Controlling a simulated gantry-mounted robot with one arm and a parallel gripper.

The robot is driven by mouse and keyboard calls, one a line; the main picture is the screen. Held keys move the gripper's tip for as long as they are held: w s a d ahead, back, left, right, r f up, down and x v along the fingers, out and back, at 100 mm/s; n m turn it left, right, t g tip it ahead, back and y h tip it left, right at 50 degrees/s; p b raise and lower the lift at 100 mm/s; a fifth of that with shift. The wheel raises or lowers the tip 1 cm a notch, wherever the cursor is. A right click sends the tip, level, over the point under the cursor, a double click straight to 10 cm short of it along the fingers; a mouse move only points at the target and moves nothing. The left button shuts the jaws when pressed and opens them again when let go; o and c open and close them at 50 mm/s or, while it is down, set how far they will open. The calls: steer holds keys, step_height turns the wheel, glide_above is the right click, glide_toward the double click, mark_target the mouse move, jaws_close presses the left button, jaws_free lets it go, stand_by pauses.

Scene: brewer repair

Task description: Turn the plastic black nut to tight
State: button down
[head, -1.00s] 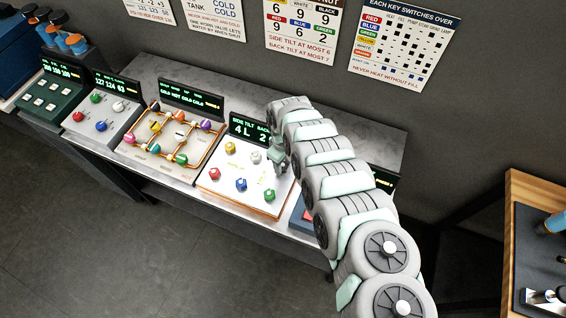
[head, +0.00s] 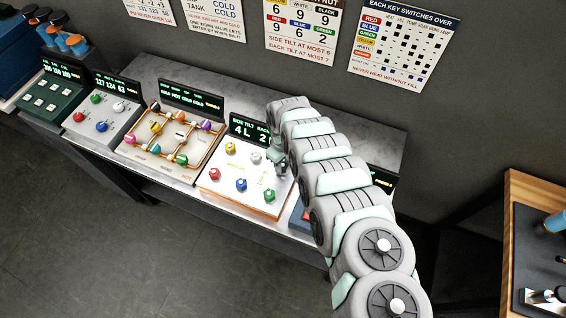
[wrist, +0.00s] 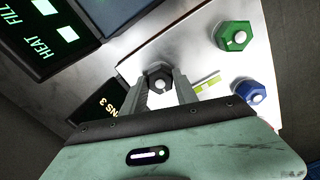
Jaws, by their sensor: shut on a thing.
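The black nut (wrist: 158,80) sits on the white panel in the wrist view, with a pale stud at its centre. My gripper (wrist: 159,88) has one finger on each side of it and is shut on it. In the head view my gripper (head: 281,164) is at the right back part of the white panel (head: 215,182), and my arm hides the black nut there. The display (head: 248,131) behind the panel reads SIDE TILT 4 L and BACK with a 2, its right end hidden by my arm.
A green nut (wrist: 234,36) and a blue nut (wrist: 246,92) stand near my gripper. Red (head: 215,174), yellow (head: 230,147) and white nuts (head: 254,157) are on the same panel. Other consoles stand to the left. A wall chart (head: 300,28) gives tilt limits.

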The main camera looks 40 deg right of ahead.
steer(key=m, duration=0.4)
steer(key=shift+a+p, duration=0.15)
steer(key=shift+p, duration=0.15)
steer(key=m+b, duration=0.1)
steer(key=m, duration=0.3)
steer(key=shift+f+m, duration=0.1)
steer(key=shift+m, duration=0.3)
steer(key=m+b, duration=0.2)
steer(key=m, duration=0.2)
steer(key=shift+w, duration=0.1)
steer(key=shift+m+b, duration=0.5)
steer(key=shift+m, duration=1.7)
steer(key=c, duration=0.9)
jaws_free()
steer(key=shift+c, duration=0.2)
steer(key=shift+r, duration=0.25)
